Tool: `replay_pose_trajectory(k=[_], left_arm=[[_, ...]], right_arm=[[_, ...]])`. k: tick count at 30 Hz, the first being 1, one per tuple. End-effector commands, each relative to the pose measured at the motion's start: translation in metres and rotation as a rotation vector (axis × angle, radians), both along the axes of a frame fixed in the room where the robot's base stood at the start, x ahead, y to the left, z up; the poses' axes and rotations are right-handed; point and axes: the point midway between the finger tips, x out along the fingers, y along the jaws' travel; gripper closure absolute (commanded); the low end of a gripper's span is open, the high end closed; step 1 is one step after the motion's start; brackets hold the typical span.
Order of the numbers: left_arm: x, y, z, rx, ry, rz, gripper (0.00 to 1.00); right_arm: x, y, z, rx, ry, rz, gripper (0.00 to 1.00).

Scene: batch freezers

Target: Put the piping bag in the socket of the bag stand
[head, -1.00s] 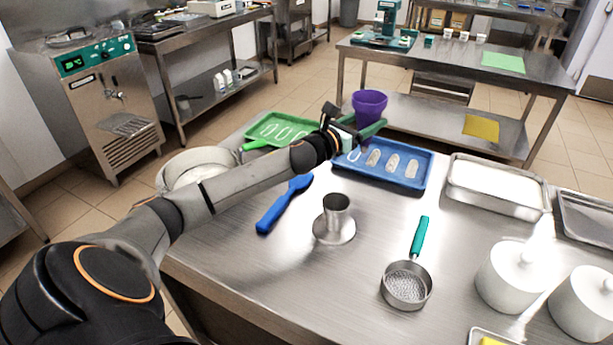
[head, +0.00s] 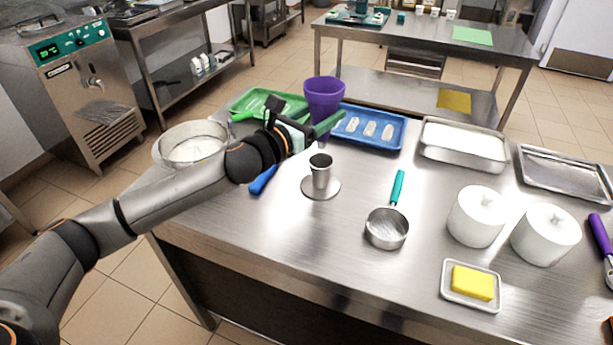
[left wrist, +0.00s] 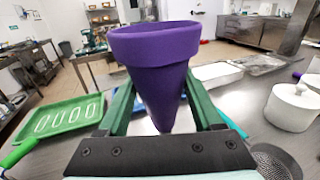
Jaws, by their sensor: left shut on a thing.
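The purple cone-shaped piping bag (head: 323,97) is held upright, wide end up, by my left gripper (head: 316,126). In the left wrist view the bag (left wrist: 156,75) sits between the two green fingers (left wrist: 160,112), which are shut on it. The bag stand (head: 320,173) is a metal cup-shaped socket on a round base, standing on the steel table. In the head view the bag is above and a little behind the socket, apart from it. My right gripper is not in view.
A blue tray (head: 398,143) and a green tray (head: 243,104) hold pale strips behind the stand. A blue-handled tool (head: 262,181) lies left of it, near a white-filled pot (head: 193,158). A green-handled strainer (head: 386,228) and white jars (head: 476,216) stand to the right.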

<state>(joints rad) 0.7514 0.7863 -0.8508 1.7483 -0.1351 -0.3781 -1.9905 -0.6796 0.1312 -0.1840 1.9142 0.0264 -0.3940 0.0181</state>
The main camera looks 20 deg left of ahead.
Motion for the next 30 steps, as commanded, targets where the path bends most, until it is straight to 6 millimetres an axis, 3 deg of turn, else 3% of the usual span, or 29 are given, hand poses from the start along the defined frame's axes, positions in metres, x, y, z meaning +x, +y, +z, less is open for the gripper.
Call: replay_pose_trajectory(k=[6, 14, 19, 30], left_arm=[[-0.001, -0.001, -0.046, -0.003, 0.007, 0.000, 0.87], [0.000, -0.001, -0.067, -0.002, 0.004, 0.000, 0.87], [-0.001, -0.001, -0.092, -0.003, 0.006, 0.000, 0.87], [0.000, 0.000, -0.098, 0.001, 0.002, -0.001, 0.87]], right_arm=[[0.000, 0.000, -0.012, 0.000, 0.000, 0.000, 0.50], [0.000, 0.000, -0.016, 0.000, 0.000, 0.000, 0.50], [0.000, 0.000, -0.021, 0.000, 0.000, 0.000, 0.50], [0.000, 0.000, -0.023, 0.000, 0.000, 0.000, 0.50]])
